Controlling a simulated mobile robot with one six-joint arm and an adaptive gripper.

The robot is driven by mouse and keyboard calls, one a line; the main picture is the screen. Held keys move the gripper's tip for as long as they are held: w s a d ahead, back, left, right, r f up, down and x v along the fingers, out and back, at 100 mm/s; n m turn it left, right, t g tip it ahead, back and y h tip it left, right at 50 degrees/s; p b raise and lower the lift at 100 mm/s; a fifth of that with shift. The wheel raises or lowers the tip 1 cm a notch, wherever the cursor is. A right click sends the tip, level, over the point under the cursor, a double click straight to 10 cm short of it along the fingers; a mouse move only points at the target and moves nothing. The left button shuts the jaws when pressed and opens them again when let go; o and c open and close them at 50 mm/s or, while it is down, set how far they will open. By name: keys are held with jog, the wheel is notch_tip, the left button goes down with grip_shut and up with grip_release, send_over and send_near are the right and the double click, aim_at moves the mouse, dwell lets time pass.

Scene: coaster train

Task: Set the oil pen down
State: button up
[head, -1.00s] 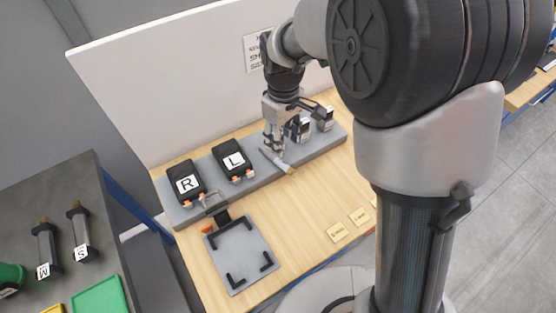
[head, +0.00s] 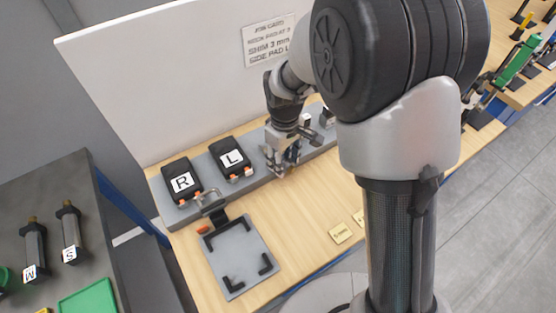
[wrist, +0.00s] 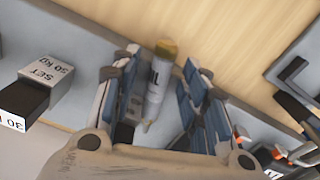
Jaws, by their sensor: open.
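The oil pen (wrist: 154,95) shows in the wrist view as a white tube with dark lettering and a golden end, at the grey ledge (wrist: 232,105). My gripper (wrist: 159,72) is open, with one blue-padded finger on each side of the pen. I cannot tell whether a finger still touches it. In the head view my gripper (head: 279,168) is low at the front of the grey ledge (head: 253,183), right of the L block. The pen is not clearly visible there, and its lower end is hidden in the wrist view.
Black blocks marked R (head: 182,181) and L (head: 231,157) stand on the ledge, left of my gripper. A grey clamp plate (head: 238,255) lies in front.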

jog(key=shift+c, duration=0.2)
grip_shut()
jog(key=shift+r, duration=0.1)
